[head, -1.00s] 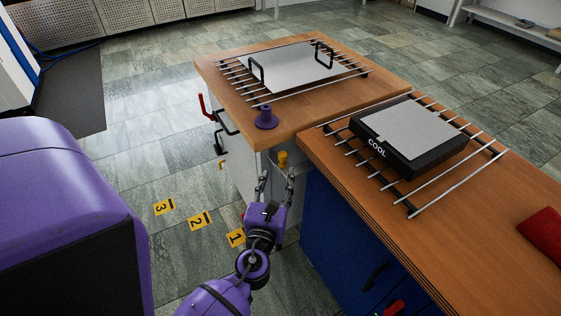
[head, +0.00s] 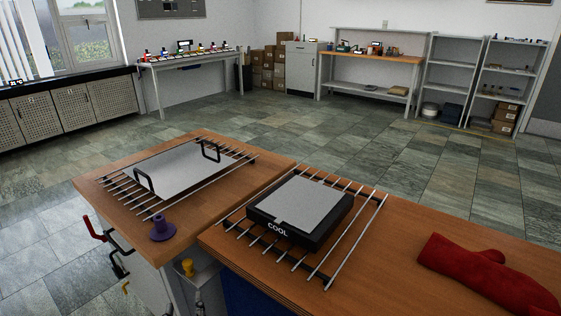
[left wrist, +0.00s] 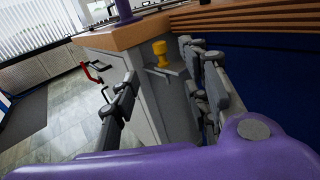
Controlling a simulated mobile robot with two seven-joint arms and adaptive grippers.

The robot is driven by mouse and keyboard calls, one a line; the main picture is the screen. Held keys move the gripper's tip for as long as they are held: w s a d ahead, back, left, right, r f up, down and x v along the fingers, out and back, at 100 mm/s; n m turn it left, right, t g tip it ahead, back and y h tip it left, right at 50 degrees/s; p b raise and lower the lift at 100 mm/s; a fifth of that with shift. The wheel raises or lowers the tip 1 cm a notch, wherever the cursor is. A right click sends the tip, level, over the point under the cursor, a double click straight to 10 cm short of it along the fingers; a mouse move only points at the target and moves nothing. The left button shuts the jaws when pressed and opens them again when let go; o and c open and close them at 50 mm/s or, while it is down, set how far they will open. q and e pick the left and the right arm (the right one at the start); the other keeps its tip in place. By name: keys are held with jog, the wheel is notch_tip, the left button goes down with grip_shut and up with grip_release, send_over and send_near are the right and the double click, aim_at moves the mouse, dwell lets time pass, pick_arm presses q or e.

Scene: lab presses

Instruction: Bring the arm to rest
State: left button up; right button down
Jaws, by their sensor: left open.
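The yellow knob also shows in the head view (head: 187,266). Most of my left arm is out of the head view. My right gripper is in neither view.
A wooden bench holds a grey plate with black handles (head: 182,172) on a rack and a purple knob (head: 162,228). The adjoining bench holds a black block marked COOL (head: 300,214) and a red mitt (head: 480,270). A red-handled lever (head: 92,230) sticks out. Floor beyond is clear.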

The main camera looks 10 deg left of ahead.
pick_arm(q)
jog(key=s+d+f+n+g+h, duration=0.25)
jog(key=f+n, duration=0.35)
jog(key=n, duration=0.3)
jog(key=s+d+f+n+g+h, duration=0.2)
jog(key=s+f+n, duration=0.3)
jog(key=n, duration=0.5)
jog(key=s+d+f+n+g+h, duration=0.1)
jog(key=s+d+f+n, duration=0.2)
jog(key=s, duration=0.4)
jog(key=s+d+f+n+g+h, duration=0.1)
jog(key=s+f+n+g+h, duration=0.2)
jog(key=s, duration=0.4)
jog(key=s+d+f+n, duration=0.3)
jog(key=s+n, duration=0.2)
jog(key=s, duration=0.3)
jog(key=w+r+t+p, duration=0.1)
jog(key=w+r+p, duration=0.3)
jog(key=r+p, duration=1.1)
jog(key=shift+a+p, duration=0.15)
jog(key=shift+p, duration=0.2)
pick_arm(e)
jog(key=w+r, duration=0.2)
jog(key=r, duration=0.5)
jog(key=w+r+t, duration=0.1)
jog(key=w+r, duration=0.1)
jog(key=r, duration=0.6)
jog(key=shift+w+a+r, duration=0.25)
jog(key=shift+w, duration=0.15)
